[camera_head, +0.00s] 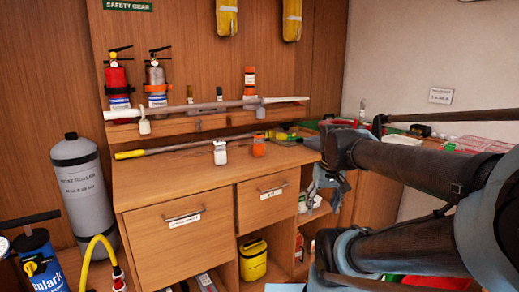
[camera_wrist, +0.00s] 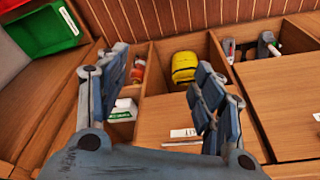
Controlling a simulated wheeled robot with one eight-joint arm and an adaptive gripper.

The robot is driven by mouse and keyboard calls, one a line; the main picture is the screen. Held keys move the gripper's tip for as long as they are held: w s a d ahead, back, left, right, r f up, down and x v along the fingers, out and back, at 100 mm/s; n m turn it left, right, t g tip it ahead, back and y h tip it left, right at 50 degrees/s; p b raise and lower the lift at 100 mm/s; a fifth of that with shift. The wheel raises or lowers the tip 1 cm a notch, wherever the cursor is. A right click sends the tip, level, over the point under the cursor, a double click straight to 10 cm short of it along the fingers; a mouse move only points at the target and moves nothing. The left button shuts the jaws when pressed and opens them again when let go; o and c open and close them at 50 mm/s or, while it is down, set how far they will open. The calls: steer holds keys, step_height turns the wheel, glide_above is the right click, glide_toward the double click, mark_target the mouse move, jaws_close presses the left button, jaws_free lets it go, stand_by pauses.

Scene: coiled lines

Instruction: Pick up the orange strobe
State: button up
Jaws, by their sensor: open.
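A small orange object (camera_head: 258,147), which looks like the strobe, stands on the wooden counter beside a white one (camera_head: 220,153). My gripper (camera_head: 329,192) is at the counter's right front corner, to the right of the orange object and apart from it. In the wrist view my gripper (camera_wrist: 162,82) is open with nothing between its fingers. That view looks at open cubbies, where another orange-red item (camera_wrist: 137,72) sits behind the left finger. The counter-top orange object is not seen there.
The wooden counter (camera_head: 150,178) has two drawers. A long pole (camera_head: 185,146) lies along its back. Above it, a shelf holds extinguishers (camera_head: 118,80) and an orange-topped bottle (camera_head: 249,82). A yellow case (camera_head: 253,260) sits in a cubby. A grey cylinder (camera_head: 80,180) stands left.

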steer(key=w+a+r+n+y, duration=0.1)
steer(key=w+a+r+n, duration=0.15)
steer(key=w+r, duration=0.5)
steer(key=w+a+r+n, duration=0.1)
steer(key=w+a+r, duration=0.3)
steer(key=w+r, duration=0.35)
steer(key=n+y, duration=0.1)
steer(key=n, duration=0.2)
glide_toward(258, 139)
steer(key=shift+m+t, duration=0.25)
steer(key=shift+t, duration=0.15)
steer(key=x, duration=0.6)
steer(key=shift+w+d+r, duration=0.1)
steer(key=shift+w+d, duration=0.25)
steer(key=shift+w, duration=0.05)
steer(key=shift+x, duration=2.8)
steer(key=shift+w+a+r, duration=0.15)
steer(key=shift+w, duration=0.05)
steer(key=shift+c, duration=0.6)
steer(key=c, duration=1.1)
